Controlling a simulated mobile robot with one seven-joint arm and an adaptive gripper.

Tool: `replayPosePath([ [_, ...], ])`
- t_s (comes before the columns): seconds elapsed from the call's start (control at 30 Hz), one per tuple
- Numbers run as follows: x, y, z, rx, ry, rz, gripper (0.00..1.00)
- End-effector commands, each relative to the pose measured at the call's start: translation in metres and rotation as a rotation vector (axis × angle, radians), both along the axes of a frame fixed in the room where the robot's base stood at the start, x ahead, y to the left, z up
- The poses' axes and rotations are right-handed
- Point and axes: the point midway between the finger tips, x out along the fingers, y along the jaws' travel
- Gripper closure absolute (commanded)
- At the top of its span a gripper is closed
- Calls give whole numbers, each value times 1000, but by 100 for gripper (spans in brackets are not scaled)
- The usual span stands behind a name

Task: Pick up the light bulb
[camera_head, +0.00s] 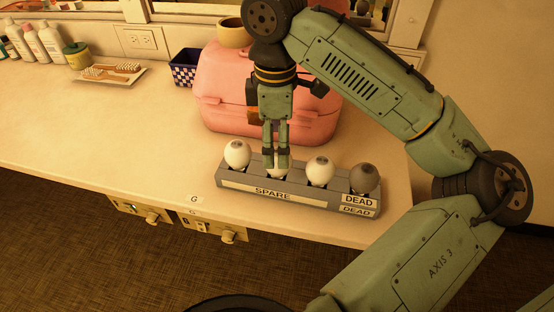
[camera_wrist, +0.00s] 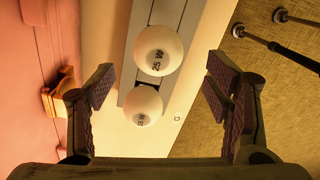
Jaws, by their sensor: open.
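A grey rack (camera_head: 312,203) stands on the counter with several bulbs upright in it. White bulbs stand by its SPARE label: one at the left end (camera_head: 237,154), one below my gripper (camera_head: 277,160), mostly hidden, and one to the right (camera_head: 319,170). A dark bulb (camera_head: 365,178) stands at the DEAD end. My gripper points down over the second bulb. I cannot tell whether any finger touches a bulb.
A pink case (camera_head: 215,95) stands close behind the rack with a tan cup (camera_head: 234,33) on top. A blue checked basket (camera_head: 184,68), brush tray (camera_head: 112,73) and bottles (camera_head: 50,42) stand farther left. The counter (camera_head: 90,140) is clear left of the rack; its front edge is close.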

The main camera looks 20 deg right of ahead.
Motion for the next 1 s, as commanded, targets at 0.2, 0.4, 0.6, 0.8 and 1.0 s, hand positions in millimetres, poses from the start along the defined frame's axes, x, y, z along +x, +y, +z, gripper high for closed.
replayPosePath([
  [0.2,0,0,-16,0,-1,0,28],
  [0.4,0,0,-46,0,1,0,28],
  [0.6,1,1,-63,1,-1,1,28],
  [0.8,1,1,-63,0,-2,1,29],
  [1.0,1,1,-63,0,-2,1,42],
])
